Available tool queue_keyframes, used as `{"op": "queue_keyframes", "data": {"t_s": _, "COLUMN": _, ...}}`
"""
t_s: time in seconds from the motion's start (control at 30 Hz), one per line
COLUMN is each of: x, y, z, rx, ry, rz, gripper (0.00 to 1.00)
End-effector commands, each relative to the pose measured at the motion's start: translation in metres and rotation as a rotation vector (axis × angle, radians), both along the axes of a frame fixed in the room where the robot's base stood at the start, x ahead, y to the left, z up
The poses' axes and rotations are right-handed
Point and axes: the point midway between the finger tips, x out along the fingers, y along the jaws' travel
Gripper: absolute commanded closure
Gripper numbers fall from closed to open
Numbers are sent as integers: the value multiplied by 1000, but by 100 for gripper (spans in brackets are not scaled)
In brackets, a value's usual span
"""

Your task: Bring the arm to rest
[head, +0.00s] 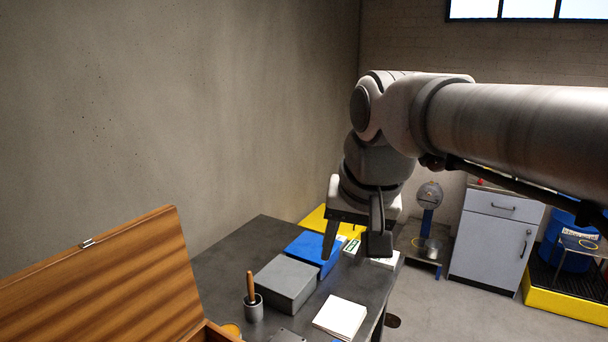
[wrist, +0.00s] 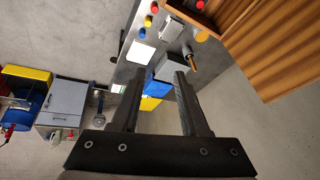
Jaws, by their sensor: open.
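My gripper (head: 354,247) hangs from the raised arm with its fingers pointing down over the far end of the dark workbench (head: 223,266). The jaws are apart. In the wrist view the two fingers of the gripper (wrist: 160,76) stand apart with nothing held between them. The arm reaches in from the right of the head view. In that view the fingers overlap the blue box and the items behind it; I cannot tell the exact height above them.
On the bench are a grey box (head: 285,284), a blue box (head: 311,250), a white pad (head: 340,317) and a cup with a wooden-handled tool (head: 253,309). An open wooden case (head: 110,285) stands at left. A grey cabinet (head: 492,240) stands beyond; floor between is clear.

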Motion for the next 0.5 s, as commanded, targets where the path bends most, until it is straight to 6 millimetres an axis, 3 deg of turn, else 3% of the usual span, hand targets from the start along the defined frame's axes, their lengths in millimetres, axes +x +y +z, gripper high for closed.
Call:
{"op": "queue_keyframes", "data": {"t_s": 0.2, "x": -52, "y": -44, "z": -45, "rx": -61, "ry": -47, "rz": 39, "gripper": 55}}
{"op": "queue_keyframes", "data": {"t_s": 0.5, "x": -106, "y": -78, "z": -103, "rx": -140, "ry": -90, "rz": 91, "gripper": 55}}
